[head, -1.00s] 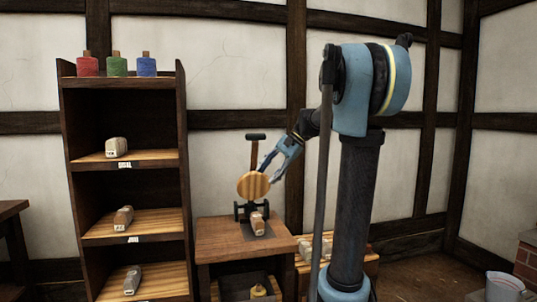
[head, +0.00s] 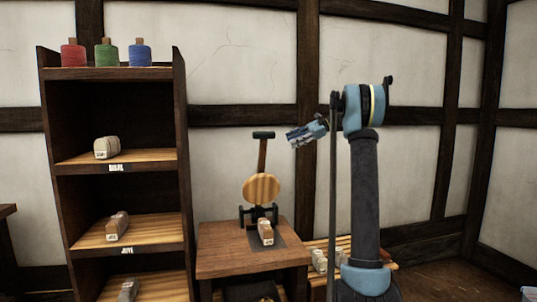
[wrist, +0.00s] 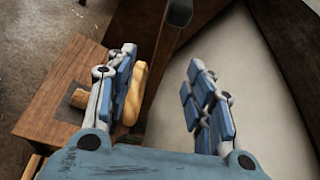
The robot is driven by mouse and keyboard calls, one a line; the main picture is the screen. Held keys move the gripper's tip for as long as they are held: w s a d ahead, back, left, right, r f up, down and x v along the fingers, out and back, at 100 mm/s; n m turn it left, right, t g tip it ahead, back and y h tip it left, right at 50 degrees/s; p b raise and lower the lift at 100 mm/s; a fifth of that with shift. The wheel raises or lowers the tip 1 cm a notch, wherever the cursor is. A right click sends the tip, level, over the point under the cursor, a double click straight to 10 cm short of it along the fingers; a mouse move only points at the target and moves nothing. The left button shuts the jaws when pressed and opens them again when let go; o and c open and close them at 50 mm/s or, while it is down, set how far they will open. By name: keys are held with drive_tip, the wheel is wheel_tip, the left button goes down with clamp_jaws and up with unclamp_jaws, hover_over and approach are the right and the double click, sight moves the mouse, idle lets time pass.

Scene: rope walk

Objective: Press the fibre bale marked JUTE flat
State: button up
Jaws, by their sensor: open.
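A press stands on a wooden bench (head: 225,262). Its round wooden plate (head: 261,188) is raised on edge and its lever handle (head: 264,135) points up. A brown bale (head: 266,230) with a pale end tag lies in front of the plate; its lettering is too small to read. My gripper (head: 290,138) is in the air to the right of the lever handle, open and empty. In the wrist view, the plate (wrist: 136,93) shows edge-on behind the left finger, the handle (wrist: 180,12) is above the gap between the fingers, and the bale (wrist: 75,97) is at left.
A dark shelf (head: 116,73) at left holds a pale bale (head: 107,147), a brown bale (head: 117,226) and a greyish bale (head: 128,290), with small labels on shelf edges. Red, green and blue spools (head: 106,53) stand on top. Pale bales (head: 320,261) lie on a low rack right of the bench.

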sight(263, 160)
drive_tip(key=x, duration=0.5)
drive_tip(key=w+x, duration=0.1)
drive_tip(key=x, duration=1)
drive_tip(key=shift+w+a, duration=0.15)
drive_tip(key=shift+w, duration=0.05)
clamp_jaws()
